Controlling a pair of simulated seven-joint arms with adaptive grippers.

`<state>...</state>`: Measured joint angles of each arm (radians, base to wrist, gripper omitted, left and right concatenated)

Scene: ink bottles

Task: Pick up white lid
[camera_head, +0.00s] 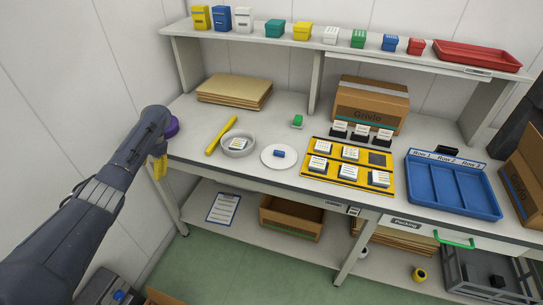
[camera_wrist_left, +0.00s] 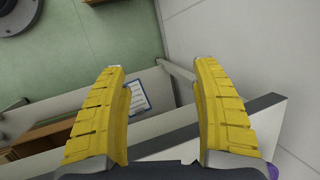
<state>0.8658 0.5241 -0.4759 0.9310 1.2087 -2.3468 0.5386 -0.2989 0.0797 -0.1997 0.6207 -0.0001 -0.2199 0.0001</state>
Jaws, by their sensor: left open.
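I cannot single out a white lid for certain. On the upper shelf stand a tall white box (camera_head: 243,19) and a smaller white box (camera_head: 330,35). A white-topped square piece (camera_head: 240,144) lies in a round grey dish on the table, and several white-topped pieces sit on a yellow tray (camera_head: 333,179). My left gripper (camera_head: 160,168) hangs at the table's left front edge, well apart from all of these. In the left wrist view its yellow fingers (camera_wrist_left: 158,82) are spread with nothing between them. My right gripper is out of view.
A white round plate (camera_head: 267,161) holds a small blue piece. A yellow bar (camera_head: 222,135) lies left of the dish. A blue three-row tray (camera_head: 451,190) and a cardboard box (camera_head: 365,112) stand to the right. A clipboard (camera_head: 223,208) lies on the lower shelf.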

